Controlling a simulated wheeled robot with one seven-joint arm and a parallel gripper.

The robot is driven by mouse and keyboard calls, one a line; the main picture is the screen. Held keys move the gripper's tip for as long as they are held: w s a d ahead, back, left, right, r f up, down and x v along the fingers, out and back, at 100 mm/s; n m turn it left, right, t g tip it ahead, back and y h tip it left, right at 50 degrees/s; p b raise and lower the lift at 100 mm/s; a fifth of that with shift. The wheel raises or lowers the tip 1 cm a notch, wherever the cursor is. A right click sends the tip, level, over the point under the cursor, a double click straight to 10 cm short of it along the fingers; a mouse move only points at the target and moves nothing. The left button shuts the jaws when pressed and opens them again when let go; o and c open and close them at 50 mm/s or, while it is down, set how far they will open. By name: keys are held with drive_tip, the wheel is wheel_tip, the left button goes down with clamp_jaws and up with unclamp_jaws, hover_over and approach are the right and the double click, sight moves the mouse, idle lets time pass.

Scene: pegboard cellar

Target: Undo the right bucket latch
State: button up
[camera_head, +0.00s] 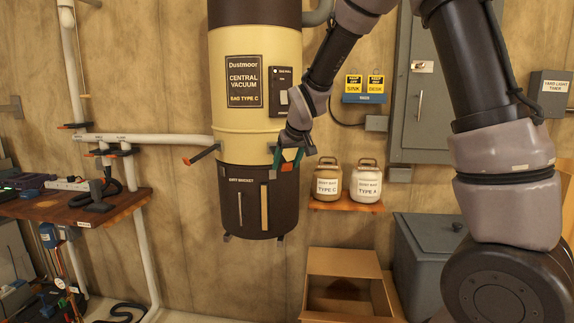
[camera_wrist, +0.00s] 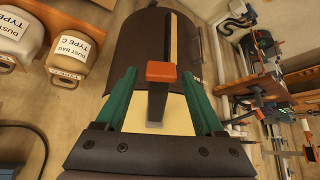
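The dark brown dust bucket (camera_head: 240,215) hangs under the cream vacuum body (camera_head: 235,90); it also shows in the wrist view (camera_wrist: 135,45). The right latch is a dark lever with an orange tip (camera_head: 287,167). In the wrist view this orange tip (camera_wrist: 161,72) lies between my fingertips, with a visible gap on each side. My gripper (camera_head: 290,158) has green fingers and is open around the tip; it also shows in the wrist view (camera_wrist: 160,76). The left latch (camera_head: 203,154) sticks out to the left, its orange tip away from the bucket.
A small shelf (camera_head: 345,206) with two dust bag jars (camera_head: 367,184) stands right of the bucket. An open cardboard box (camera_head: 345,262) and a grey bin (camera_head: 432,250) are below. A workbench (camera_head: 90,212) is at left. White pipe runs left of the vacuum.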

drive_tip(key=shift+s+f, duration=0.1)
drive_tip(key=shift+f, duration=0.05)
drive_tip(key=shift+s, duration=0.1)
drive_tip(key=v, duration=1)
drive_tip(key=shift+r, duration=0.35)
drive_tip(key=shift+s+d, duration=0.1)
drive_tip(key=shift+s, duration=0.05)
drive_tip(key=s+d+r+m, duration=0.45)
drive_tip(key=s+d, duration=0.35)
drive_tip(key=d, duration=0.4)
drive_tip(key=s+d+m, duration=0.1)
drive_tip(key=s+d, duration=0.2)
drive_tip(key=s, duration=0.4)
drive_tip(key=s+d+m, duration=0.2)
drive_tip(key=s+d, duration=0.1)
drive_tip(key=s, duration=0.5)
drive_tip(key=shift+r+t, duration=0.3)
